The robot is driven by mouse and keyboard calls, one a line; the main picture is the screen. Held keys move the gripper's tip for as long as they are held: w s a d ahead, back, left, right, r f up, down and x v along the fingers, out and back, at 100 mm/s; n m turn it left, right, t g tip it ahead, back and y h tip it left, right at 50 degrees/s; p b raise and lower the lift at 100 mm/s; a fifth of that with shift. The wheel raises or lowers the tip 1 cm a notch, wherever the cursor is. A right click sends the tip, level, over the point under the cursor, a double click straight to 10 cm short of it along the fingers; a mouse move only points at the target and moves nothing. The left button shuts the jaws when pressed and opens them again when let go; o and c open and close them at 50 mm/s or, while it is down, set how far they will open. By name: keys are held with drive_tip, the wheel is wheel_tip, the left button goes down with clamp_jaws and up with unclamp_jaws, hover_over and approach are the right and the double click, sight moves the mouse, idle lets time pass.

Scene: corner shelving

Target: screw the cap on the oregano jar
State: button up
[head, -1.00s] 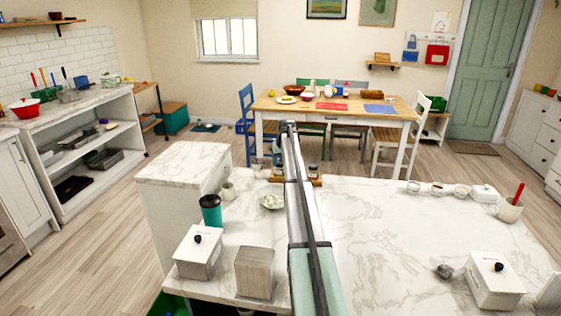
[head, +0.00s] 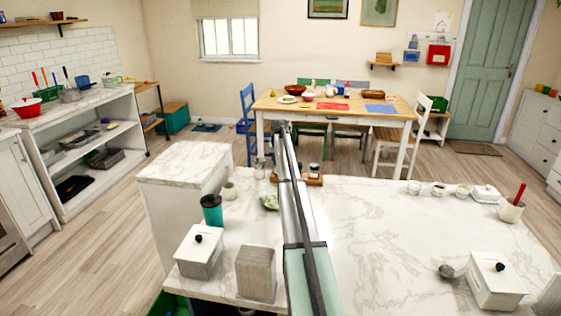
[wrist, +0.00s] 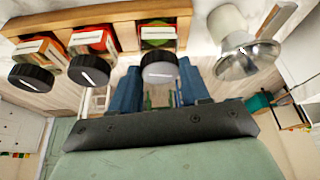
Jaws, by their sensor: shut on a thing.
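In the wrist view, a wooden rack (wrist: 120,13) holds three spice jars, seen at a steep angle. The jar with the green label (wrist: 158,35) is probably the oregano jar; its lettering is unreadable. In the head view my arm hides the gripper and most of the rack (head: 317,182).
Two jars with black caps, one black cap (wrist: 94,70) and another (wrist: 31,77), stand left of the grey one. A pale, metal-rimmed vessel (wrist: 248,58) is close on the right.

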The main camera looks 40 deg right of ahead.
drive_tip(key=shift+w+a+m+g+h, duration=0.1)
drive_tip(key=shift+m+g+h, duration=0.25)
drive_tip(key=shift+m, duration=0.8)
drive_tip(key=shift+w+m+g+h, duration=0.1)
drive_tip(key=shift+m+g+h, duration=0.2)
drive_tip(key=shift+m, duration=0.85)
drive_tip(key=o, duration=1.1)
drive_tip(key=shift+s, duration=0.1)
drive_tip(key=v, duration=1.3)
drive_tip(key=shift+r, duration=0.4)
